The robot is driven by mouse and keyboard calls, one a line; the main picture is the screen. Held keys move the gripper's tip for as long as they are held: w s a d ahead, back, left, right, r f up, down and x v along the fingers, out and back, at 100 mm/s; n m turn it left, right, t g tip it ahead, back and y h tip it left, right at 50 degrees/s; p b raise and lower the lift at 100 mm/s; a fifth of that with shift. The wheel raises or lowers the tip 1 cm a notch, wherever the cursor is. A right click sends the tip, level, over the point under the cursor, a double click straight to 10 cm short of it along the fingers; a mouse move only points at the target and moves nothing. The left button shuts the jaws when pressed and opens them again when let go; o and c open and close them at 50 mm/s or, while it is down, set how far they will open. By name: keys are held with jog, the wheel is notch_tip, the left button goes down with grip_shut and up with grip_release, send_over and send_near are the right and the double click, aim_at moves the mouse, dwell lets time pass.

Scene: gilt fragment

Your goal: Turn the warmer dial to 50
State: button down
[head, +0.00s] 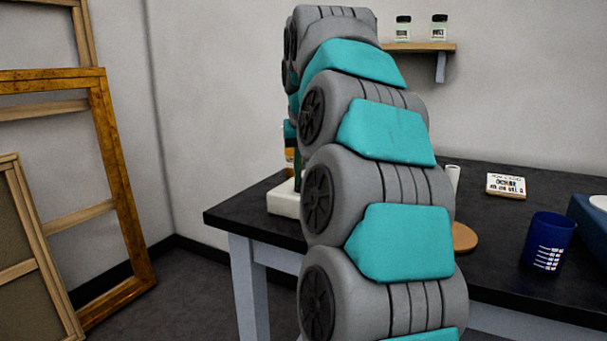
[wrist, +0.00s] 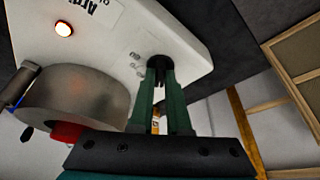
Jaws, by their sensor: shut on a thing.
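In the head view a white corner of the warmer (head: 284,203) shows at the left of the dark table, with the rest hidden behind my arm.
A metal pot (wrist: 75,95) with a red part below it is beside the dial. On the table (head: 490,240) are a blue cup (head: 548,243), a lettered card (head: 506,186) and a blue box at the right. Wooden frames (head: 110,150) lean at the left. A shelf (head: 420,46) holds two jars.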

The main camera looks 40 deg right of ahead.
dwell(0.5)
jog(key=m+h+b, duration=0.1)
jog(key=m+b, duration=0.1)
jog(key=shift+w+f+m, duration=0.1)
jog(key=shift+w+m, duration=0.05)
jog(key=shift+m, duration=0.25)
jog(key=shift+a+m+g, duration=0.1)
jog(key=shift+m+g, duration=0.3)
jog(key=shift+m, duration=0.2)
jog(key=c, duration=0.9)
grip_release()
